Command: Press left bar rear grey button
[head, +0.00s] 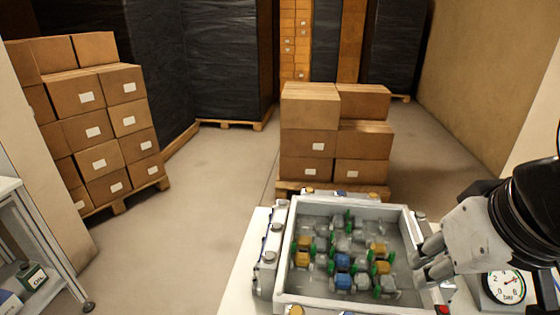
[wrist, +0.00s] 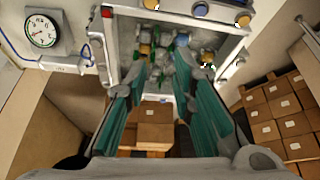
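The left bar (head: 266,245) runs along the left side of the grey tray (head: 297,215) in the head view. Its rear grey button (head: 281,203) is at the far end, near the tray's back left corner. Another grey button (head: 268,257) sits nearer the front. My gripper (head: 424,259) is at the tray's right side, across the tray from the left bar and touching no button that I can see. In the wrist view my gripper (wrist: 160,85) has its teal-padded fingers apart with nothing held between them.
Blue, yellow, grey and green reels (head: 343,262) lie in the tray. A dial gauge (head: 505,287) stands at the right, and it also shows in the wrist view (wrist: 43,31). A red button (head: 443,310) is at the front right. Stacked cartons (head: 308,143) stand behind the table.

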